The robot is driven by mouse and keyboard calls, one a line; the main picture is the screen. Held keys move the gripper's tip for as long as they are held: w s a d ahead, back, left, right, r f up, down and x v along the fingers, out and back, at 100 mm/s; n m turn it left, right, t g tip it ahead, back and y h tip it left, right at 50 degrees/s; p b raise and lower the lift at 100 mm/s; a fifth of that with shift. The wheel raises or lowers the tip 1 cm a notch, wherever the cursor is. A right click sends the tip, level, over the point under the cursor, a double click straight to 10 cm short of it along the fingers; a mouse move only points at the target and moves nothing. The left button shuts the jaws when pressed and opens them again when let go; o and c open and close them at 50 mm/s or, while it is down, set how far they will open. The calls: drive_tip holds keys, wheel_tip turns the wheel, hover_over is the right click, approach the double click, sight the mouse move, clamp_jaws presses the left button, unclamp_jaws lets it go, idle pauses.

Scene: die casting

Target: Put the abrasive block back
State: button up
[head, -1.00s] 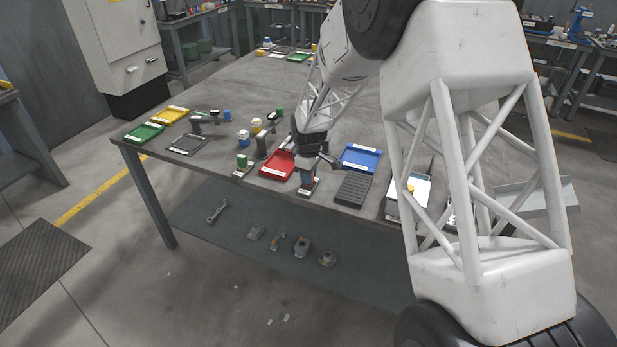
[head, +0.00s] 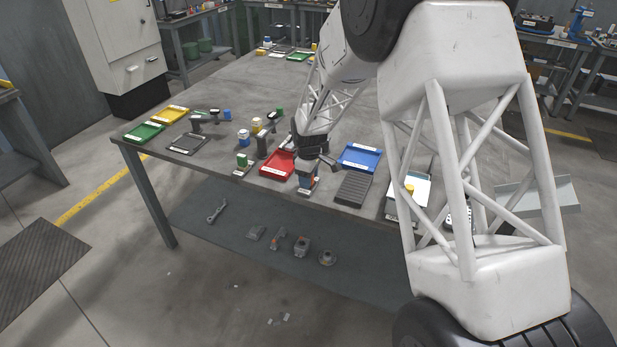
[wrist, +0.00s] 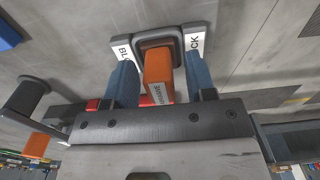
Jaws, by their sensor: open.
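The abrasive block (wrist: 158,75) is orange with a white label. In the wrist view its far end is at a dark-framed holder (wrist: 174,33) with white lettered plates on both sides; I cannot tell how deep it sits. My gripper (wrist: 159,66) is open, with one blue finger on each side of the block and a visible gap at each side. In the head view my gripper (head: 306,176) is low at the table's front edge, right of the red tray, and mostly hides the block and holder there.
The red tray (head: 266,171) is close on the left, the blue tray (head: 361,157) behind right. A dark ribbed pad (head: 353,189) lies to the right. A stand with a green item (head: 243,160) is further left. Bare table (head: 225,95) lies behind.

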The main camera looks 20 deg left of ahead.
drive_tip(key=shift+r, duration=0.15)
wheel_tip(320, 180, up, 12)
idle(0.7)
idle(0.8)
drive_tip(key=s+d+r+m, duration=0.35)
drive_tip(key=d+r, duration=0.25)
drive_tip(key=d, duration=0.5)
drive_tip(key=s+d+r+m+t, duration=0.15)
drive_tip(key=s+d+r, duration=0.35)
drive_tip(key=d, duration=0.5)
drive_tip(key=s+d+r+m, duration=0.4)
drive_tip(key=d+r, duration=0.2)
drive_tip(key=d, duration=0.5)
drive_tip(key=s+d+m, duration=0.4)
drive_tip(key=s+d, duration=0.6)
drive_tip(key=s, duration=0.3)
drive_tip(key=s+d+m+t, duration=0.1)
drive_tip(key=s+d+m, duration=0.4)
drive_tip(key=s+d, duration=0.5)
drive_tip(key=s, duration=0.4)
